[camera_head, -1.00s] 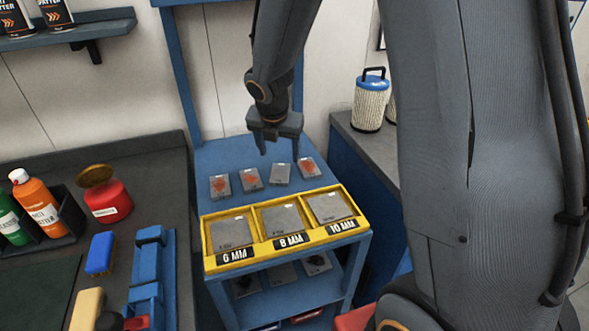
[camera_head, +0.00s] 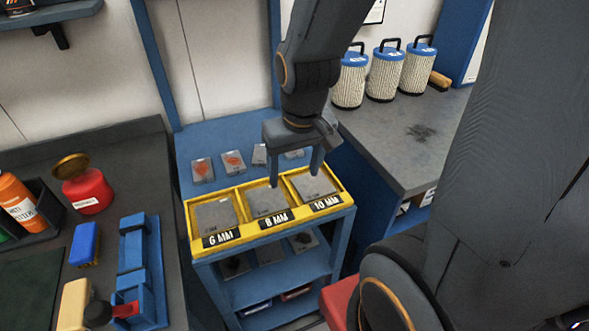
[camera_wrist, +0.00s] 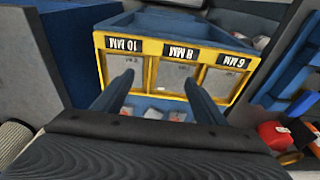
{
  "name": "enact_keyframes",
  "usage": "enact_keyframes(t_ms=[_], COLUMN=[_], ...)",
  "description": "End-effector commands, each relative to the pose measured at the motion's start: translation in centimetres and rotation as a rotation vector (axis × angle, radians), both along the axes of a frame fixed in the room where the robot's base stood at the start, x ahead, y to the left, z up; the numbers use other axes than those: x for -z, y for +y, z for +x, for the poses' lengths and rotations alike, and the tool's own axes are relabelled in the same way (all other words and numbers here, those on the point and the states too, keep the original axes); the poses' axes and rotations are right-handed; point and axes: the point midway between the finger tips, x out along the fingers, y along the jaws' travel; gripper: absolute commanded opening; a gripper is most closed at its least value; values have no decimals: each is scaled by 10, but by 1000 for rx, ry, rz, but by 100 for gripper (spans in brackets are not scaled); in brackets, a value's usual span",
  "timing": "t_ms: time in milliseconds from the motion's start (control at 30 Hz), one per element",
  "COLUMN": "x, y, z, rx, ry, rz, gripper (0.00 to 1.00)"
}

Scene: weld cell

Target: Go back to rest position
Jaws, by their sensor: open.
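My gripper (camera_head: 296,178) is open and empty in the head view. Grey plates lie in the compartments: one in 6 MM (camera_head: 214,214), one in 8 MM (camera_head: 266,201) and one in 10 MM (camera_head: 312,184). The arm partly covers the back of the blue cart.
Several small plates with reddish marks, such as one (camera_head: 202,169), lie on the blue cart (camera_head: 215,135) behind the tray. A dark bench (camera_head: 150,165) stands left with a red can (camera_head: 88,190) and a blue fixture (camera_head: 140,255). A grey counter (camera_head: 395,150) at right holds striped canisters (camera_head: 384,75).

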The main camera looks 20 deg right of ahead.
Motion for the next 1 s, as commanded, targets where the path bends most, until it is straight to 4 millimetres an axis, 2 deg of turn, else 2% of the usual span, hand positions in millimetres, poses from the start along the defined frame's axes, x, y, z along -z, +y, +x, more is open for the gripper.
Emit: enact_keyframes(t_ms=[267,367,533,667,1000], x=[1,13,44,59,61], y=[0,0,0,0,0], z=[0,1,2,2,1], rx=[3,2,0,0,-1], ry=[1,9,39,57,62], rz=[1,0,0,0,0], gripper=[65,65,65,65,65])
